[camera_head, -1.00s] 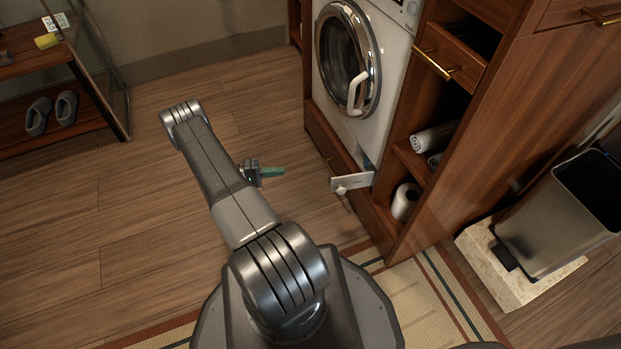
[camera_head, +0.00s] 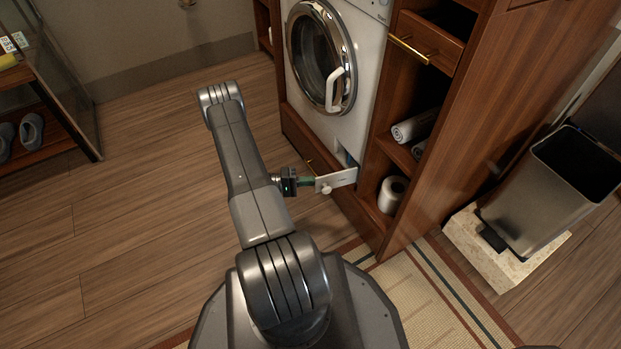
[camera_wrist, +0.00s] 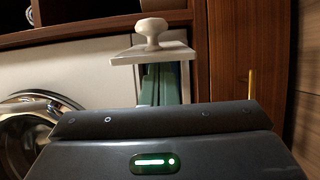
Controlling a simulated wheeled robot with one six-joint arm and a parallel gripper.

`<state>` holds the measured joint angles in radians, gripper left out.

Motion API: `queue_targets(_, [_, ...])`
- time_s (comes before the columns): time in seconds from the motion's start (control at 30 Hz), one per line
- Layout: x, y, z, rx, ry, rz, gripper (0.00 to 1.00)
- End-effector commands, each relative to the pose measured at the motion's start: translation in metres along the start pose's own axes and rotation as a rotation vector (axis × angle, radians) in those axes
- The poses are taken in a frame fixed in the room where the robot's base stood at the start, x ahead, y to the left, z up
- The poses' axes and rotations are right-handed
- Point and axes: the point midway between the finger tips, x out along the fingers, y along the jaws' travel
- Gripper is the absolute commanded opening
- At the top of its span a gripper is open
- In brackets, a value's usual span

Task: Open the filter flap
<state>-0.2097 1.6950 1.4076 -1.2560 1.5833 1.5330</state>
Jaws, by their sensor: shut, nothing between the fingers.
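The filter flap (camera_head: 343,179) is a small white panel low on the front of the white washing machine (camera_head: 350,125). It stands open, sticking out from the machine, with a round white knob (camera_head: 326,190) on its face. My gripper (camera_head: 309,182) is shut and empty, with its teal fingers reaching the flap's outer edge on the left. In the wrist view, the flap (camera_wrist: 170,52) and knob (camera_wrist: 152,32) are just ahead of the fingers (camera_wrist: 160,85), whose tips pass behind the flap. I cannot tell whether they touch it. The opening behind is partly hidden.
The wooden cabinet (camera_head: 440,190) frames the machine, with a paper roll (camera_head: 392,194) in a lower niche and rolled towels (camera_head: 412,127) above. A drawer with a brass handle (camera_head: 410,50) is above. A bin (camera_head: 560,190) stands at right. Floor at left (camera_head: 130,190) is clear.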

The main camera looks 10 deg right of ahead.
Motion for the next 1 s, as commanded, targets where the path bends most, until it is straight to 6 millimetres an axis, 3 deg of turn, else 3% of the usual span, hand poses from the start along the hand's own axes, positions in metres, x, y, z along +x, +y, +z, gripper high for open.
queue_targets(0.67, [0.001, 0.001, 0.010, -0.001, 0.065, -0.001, 0.00])
queue_targets(1.0, [0.004, 0.002, 0.029, -0.005, 0.183, 0.001, 0.00])
